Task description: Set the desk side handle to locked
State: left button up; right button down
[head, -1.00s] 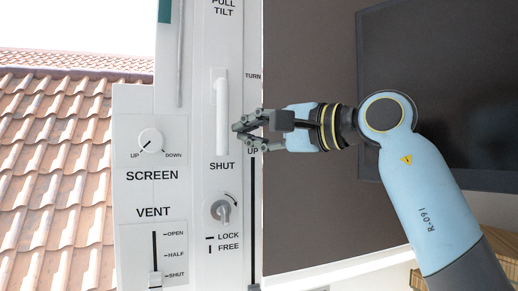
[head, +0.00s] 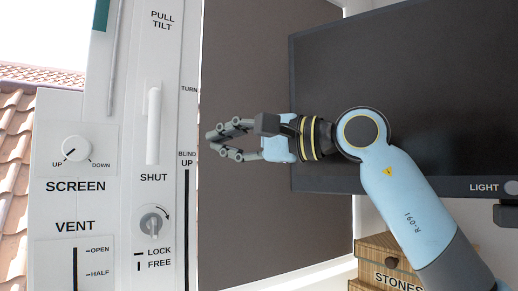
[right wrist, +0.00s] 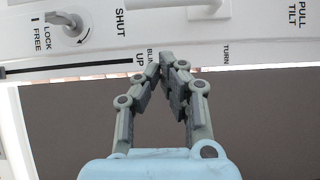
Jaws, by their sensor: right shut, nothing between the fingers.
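A white window frame panel stands at the left of the head view. On it is a small round lock turn (head: 153,223), its grip pointing down, in line with the upright bar marked FREE. The bar marked LOCK is level. The turn also shows at the upper left of the right wrist view (right wrist: 70,27). Above it is a long upright white handle (head: 153,125), over the word SHUT. My right gripper (head: 213,141) is shut and empty, right of the handle and above and right of the turn, touching neither. Its fingertips meet in the right wrist view (right wrist: 167,58). My left gripper is not in view.
A SCREEN dial (head: 76,149) and a VENT slider slot (head: 75,268) sit left of the turn. A BLIND slot (head: 186,225) runs down the panel's right edge. A dark monitor (head: 430,80) and a wooden STONES drawer box (head: 375,264) are at right.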

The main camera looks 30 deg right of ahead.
jog(key=b+v, duration=0.2)
jog(key=v, duration=0.4)
jog(key=shift+a, duration=0.15)
